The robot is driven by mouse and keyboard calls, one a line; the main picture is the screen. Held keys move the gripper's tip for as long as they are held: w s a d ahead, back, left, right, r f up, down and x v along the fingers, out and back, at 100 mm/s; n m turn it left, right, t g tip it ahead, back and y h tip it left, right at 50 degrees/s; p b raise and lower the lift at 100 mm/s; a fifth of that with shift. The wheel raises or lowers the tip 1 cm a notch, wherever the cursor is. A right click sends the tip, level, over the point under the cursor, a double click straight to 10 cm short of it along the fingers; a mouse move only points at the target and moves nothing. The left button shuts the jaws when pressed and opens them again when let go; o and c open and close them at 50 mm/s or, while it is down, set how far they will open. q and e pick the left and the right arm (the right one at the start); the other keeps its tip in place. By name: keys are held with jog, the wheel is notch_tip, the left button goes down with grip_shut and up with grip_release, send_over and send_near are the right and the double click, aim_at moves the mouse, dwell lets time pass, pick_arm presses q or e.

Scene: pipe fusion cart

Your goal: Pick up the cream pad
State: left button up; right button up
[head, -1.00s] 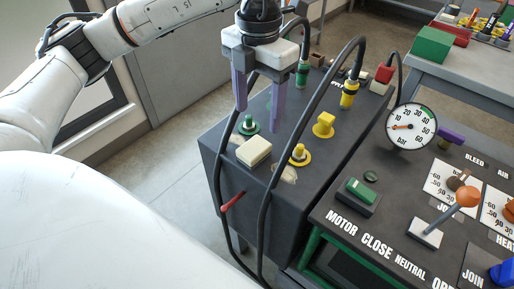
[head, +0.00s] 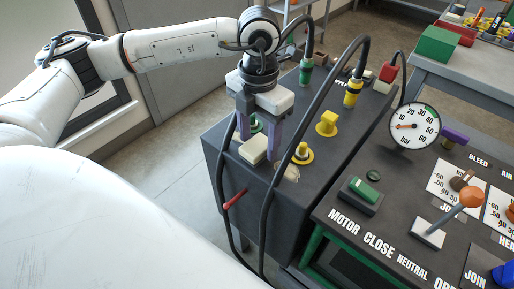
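The cream pad (head: 254,150) lies on the top of the dark grey box (head: 310,150), near its left front edge, in the head view. My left gripper (head: 259,148) points down over the pad. Its two purple fingers are apart, one at the pad's far left side and one at its right side. The fingertips are down at about the pad's height. I cannot tell whether they touch it. My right gripper is not in view.
A green connector (head: 306,72) and yellow connector (head: 352,92) with black hoses stand behind. A yellow capped fitting (head: 302,154) and yellow knob (head: 327,123) are close right of the pad. A gauge (head: 414,126) and control panel (head: 400,225) lie further right.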

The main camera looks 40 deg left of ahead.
aim_at(259, 144)
pick_arm(q)
jog(key=c, duration=0.9)
notch_tip(259, 144, up, 10)
